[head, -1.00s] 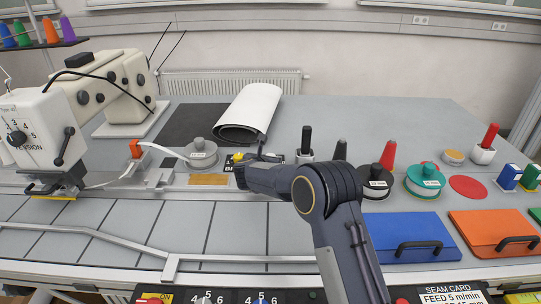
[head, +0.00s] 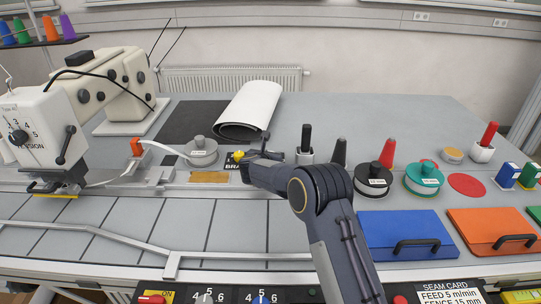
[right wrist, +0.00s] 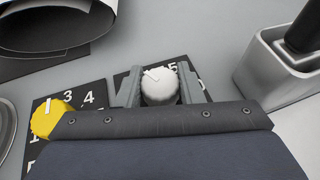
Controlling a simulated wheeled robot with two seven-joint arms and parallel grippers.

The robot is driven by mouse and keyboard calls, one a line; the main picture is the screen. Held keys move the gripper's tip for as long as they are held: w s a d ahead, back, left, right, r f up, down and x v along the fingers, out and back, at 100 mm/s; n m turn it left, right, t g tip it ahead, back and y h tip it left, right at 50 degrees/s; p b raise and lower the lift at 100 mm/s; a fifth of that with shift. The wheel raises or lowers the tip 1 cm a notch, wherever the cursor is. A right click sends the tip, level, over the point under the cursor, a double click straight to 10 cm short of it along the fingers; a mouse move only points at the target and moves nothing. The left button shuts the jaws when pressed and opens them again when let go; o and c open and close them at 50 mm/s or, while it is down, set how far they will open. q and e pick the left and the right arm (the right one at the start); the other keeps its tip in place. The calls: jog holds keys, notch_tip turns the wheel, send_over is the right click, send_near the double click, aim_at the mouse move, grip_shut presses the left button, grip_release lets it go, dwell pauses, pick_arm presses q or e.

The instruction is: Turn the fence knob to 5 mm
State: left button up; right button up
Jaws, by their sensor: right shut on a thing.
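In the right wrist view a round white knob (right wrist: 162,88) sits between the two grey fingers of my right gripper (right wrist: 160,80), which is shut on it. A pale pointer mark on its top points to the upper left. The knob stands on a dark dial plate (right wrist: 122,82); a 5 shows to its right, and the rest of the plate is mostly hidden. In the head view my right gripper (head: 260,156) is at the back of the table and hides this knob. The knob's name label is not visible. My left gripper is not in view.
A yellow knob (right wrist: 47,118) on its own numbered plate stands close left of my gripper. A grey holder (right wrist: 280,62) with a black handle stands to the right. A seam card (head: 450,297) at the front reads FEED 5 m/min, FENCE 15 mm.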

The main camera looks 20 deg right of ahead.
jog(key=shift+f+y+b, duration=0.15)
jog(key=shift+y+b, duration=0.15)
jog(key=shift+b, duration=0.25)
jog(key=n+t+y+b, duration=0.1)
jog(key=n+y+b, duration=0.1)
jog(key=b, duration=0.2)
jog(key=shift+d+f+n, duration=0.1)
jog(key=shift+n, duration=0.2)
jog(key=shift+n+t+y+b, duration=0.4)
jog(key=shift+n+y+b, duration=0.35)
jog(key=shift+y, duration=0.15)
jog(key=shift+r+n+y, duration=0.2)
jog(key=shift+n+y, duration=0.65)
jog(key=shift+y, duration=0.25)
jog(key=o, duration=1)
jog(key=shift+c, duration=0.2)
jog(key=shift+b, duration=0.3)
